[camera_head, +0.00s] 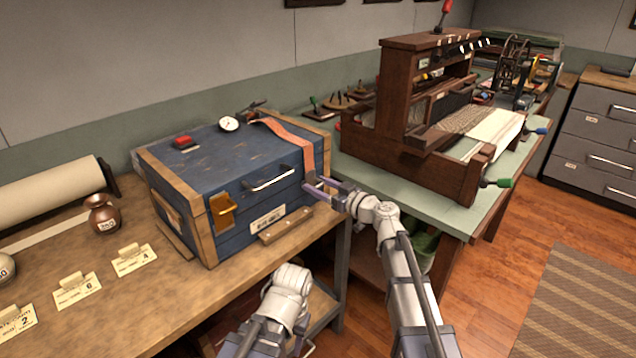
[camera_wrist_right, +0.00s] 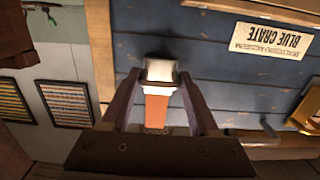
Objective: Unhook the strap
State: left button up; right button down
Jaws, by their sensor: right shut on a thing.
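The orange strap (camera_head: 290,138) runs over the lid of the blue crate (camera_head: 235,205) and hangs down its front near the right corner. My right gripper (camera_head: 316,190) is at the strap's lower end, shut on it. In the right wrist view the orange strap (camera_wrist_right: 157,108) lies between the fingers of my right gripper (camera_wrist_right: 160,85). A pale metal fitting (camera_wrist_right: 160,70) shows at the strap's end. I cannot tell whether the fitting is still caught on a hook. My left gripper is not in view; only part of that arm shows.
A copper jug (camera_head: 102,214) and label cards (camera_head: 77,288) stand on the wooden bench (camera_head: 165,305). A wooden loom (camera_head: 420,120) stands close at right.

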jog(key=s+d+r+g+h+p, duration=0.2)
jog(key=r+g+h+p, duration=0.3)
jog(key=p, duration=1.1)
jog(key=s+d+r+g+h+p, duration=0.2)
jog(key=r+g+h+p, duration=0.3)
jog(key=p, duration=1)
jog(key=shift+s+p+v, duration=0.35)
jog(key=shift+v, duration=1.15)
jog(key=c, duration=0.6)
grip_release()
jog(key=shift+o, duration=1.2)
jog(key=shift+d, duration=0.1)
jog(key=p+v, duration=0.7)
jog(key=shift+r, duration=0.35)
